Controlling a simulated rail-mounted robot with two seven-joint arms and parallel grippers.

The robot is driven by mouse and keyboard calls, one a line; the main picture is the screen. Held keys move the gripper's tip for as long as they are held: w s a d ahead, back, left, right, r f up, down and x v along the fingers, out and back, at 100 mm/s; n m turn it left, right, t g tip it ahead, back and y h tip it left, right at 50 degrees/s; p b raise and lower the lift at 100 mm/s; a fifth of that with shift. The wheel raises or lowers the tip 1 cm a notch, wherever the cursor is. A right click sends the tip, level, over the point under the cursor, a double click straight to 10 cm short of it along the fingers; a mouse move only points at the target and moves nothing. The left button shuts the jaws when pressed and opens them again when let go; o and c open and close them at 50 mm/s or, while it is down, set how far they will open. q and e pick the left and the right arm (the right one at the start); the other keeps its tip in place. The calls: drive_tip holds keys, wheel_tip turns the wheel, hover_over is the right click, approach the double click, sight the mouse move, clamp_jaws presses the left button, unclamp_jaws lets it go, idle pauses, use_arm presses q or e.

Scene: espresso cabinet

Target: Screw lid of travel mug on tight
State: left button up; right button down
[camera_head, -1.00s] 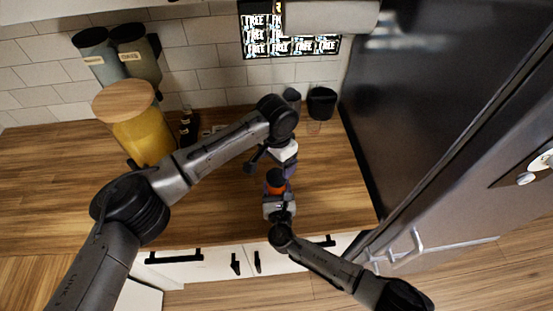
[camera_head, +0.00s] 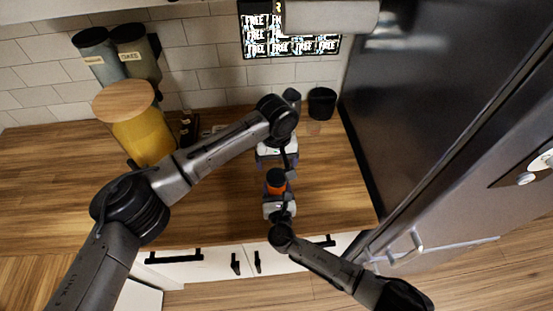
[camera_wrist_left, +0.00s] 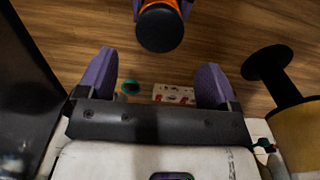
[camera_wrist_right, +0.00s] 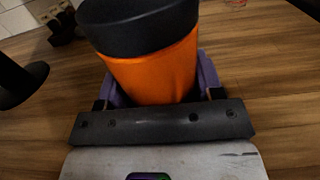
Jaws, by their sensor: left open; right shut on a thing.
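The travel mug has an orange body (camera_wrist_right: 155,75) and a black lid (camera_wrist_right: 140,27) seated on its top. In the head view the mug (camera_head: 277,187) stands upright near the counter's front. My right gripper (camera_head: 279,208) is shut around the orange body; its purple fingers flank it in the right wrist view. My left gripper (camera_head: 279,162) is just behind the mug in the head view. Its purple fingers are spread and empty in the left wrist view (camera_wrist_left: 157,82), where the round black lid (camera_wrist_left: 160,29) lies beyond them. Whether the lid is tight cannot be seen.
A yellow jar (camera_head: 143,137) with a wooden lid and two canisters (camera_head: 136,53) stand at the back left. A black cup (camera_head: 321,103) stands at the back right, beside the dark fridge (camera_head: 430,90). The wooden counter left of the mug is mostly clear.

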sight(276, 176)
use_arm(q)
drive_tip(key=shift+f, duration=4)
drive_tip(key=c, duration=0.9)
drive_tip(key=m, duration=0.3)
drive_tip(key=shift+m, duration=0.4)
drive_tip(key=m, duration=0.3)
drive_tip(key=shift+f+m, duration=0.1)
drive_tip(key=shift+m, duration=0.3)
drive_tip(key=m, duration=0.5)
drive_tip(key=shift+m, duration=0.3)
drive_tip(key=m, duration=0.3)
drive_tip(key=shift+m, duration=0.3)
